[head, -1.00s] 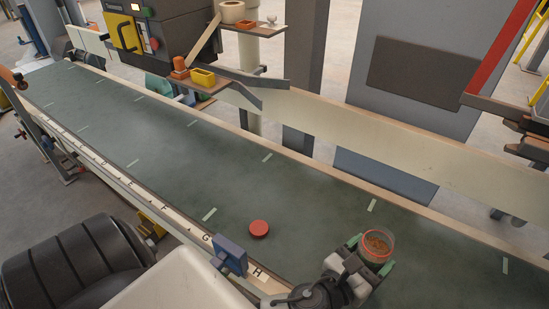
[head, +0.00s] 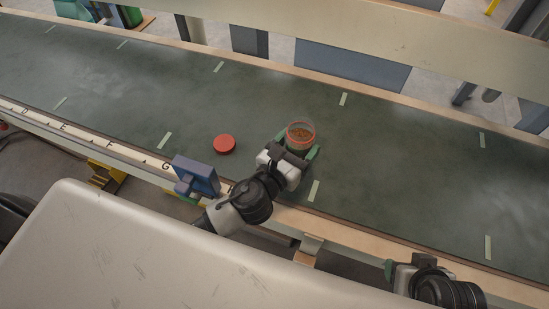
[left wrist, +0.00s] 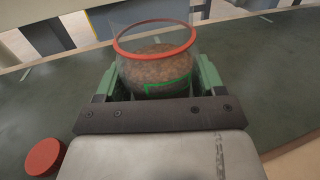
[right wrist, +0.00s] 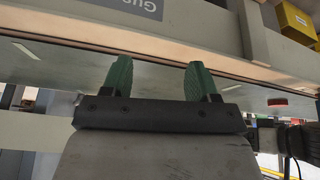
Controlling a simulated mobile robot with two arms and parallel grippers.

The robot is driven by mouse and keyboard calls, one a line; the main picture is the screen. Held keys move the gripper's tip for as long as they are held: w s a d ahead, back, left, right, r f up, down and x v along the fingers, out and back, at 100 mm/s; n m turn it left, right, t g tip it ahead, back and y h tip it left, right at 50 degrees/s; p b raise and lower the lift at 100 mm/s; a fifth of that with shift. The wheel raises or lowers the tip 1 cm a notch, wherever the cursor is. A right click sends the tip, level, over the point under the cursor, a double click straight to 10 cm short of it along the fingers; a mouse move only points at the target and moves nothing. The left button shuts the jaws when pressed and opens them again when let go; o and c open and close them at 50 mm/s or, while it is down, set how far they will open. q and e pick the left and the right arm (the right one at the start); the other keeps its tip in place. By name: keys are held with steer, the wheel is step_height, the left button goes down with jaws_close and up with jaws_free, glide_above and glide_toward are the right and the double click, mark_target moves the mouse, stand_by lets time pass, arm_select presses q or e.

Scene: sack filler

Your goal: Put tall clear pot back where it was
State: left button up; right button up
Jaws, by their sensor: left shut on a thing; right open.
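The tall clear pot (head: 300,136) has a red rim ring and brown-orange contents. It stands upright between the green fingers of my left gripper (head: 296,150), over the green conveyor belt. In the left wrist view, the pot (left wrist: 153,62) fills the space between the fingers, and its rim is open. I cannot tell whether its bottom touches the belt. A red round lid (head: 225,144) lies on the belt left of the pot, and it also shows in the left wrist view (left wrist: 45,157). My right gripper (right wrist: 152,80) is open and empty, beside the belt's near edge.
The green belt (head: 400,150) carries pale tape marks and is mostly clear. A lettered strip (head: 85,136) runs along its near edge. A blue block-like fixture (head: 196,175) stands at that edge, close to my left arm. A pale rail runs behind.

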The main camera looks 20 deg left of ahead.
arm_select(q)
steer(key=a+f, duration=0.1)
steer(key=a+f+b, duration=0.1)
steer(key=a, duration=0.1)
steer(key=a+f+b, duration=0.1)
steer(key=a, duration=0.1)
steer(key=shift+w+a+f, duration=0.2)
steer(key=shift+w, duration=0.1)
steer(key=shift+f+b, duration=0.25)
steer(key=shift+b, duration=0.15)
step_height(320, 180, down, 3)
steer(key=shift+f+b, duration=0.1)
steer(key=shift+b, duration=1.1)
arm_select(e)
steer(key=w+a+r+t+y, duration=0.4)
steer(key=w+r+t, duration=0.6)
steer(key=r+t, duration=0.3)
steer(key=shift+w+a+r+n+t, duration=0.2)
steer(key=shift+a+n+t, duration=0.2)
steer(key=shift+a+t, duration=0.45)
steer(key=shift+d, duration=0.2)
arm_select(q)
steer(key=shift+f, duration=0.2)
steer(key=o, duration=0.9)
steer(key=shift+o, duration=0.2)
arm_select(e)
steer(key=shift+s+r+t+y, duration=0.1)
steer(key=shift+r+t+y, duration=0.15)
steer(key=shift+t+y, duration=0.1)
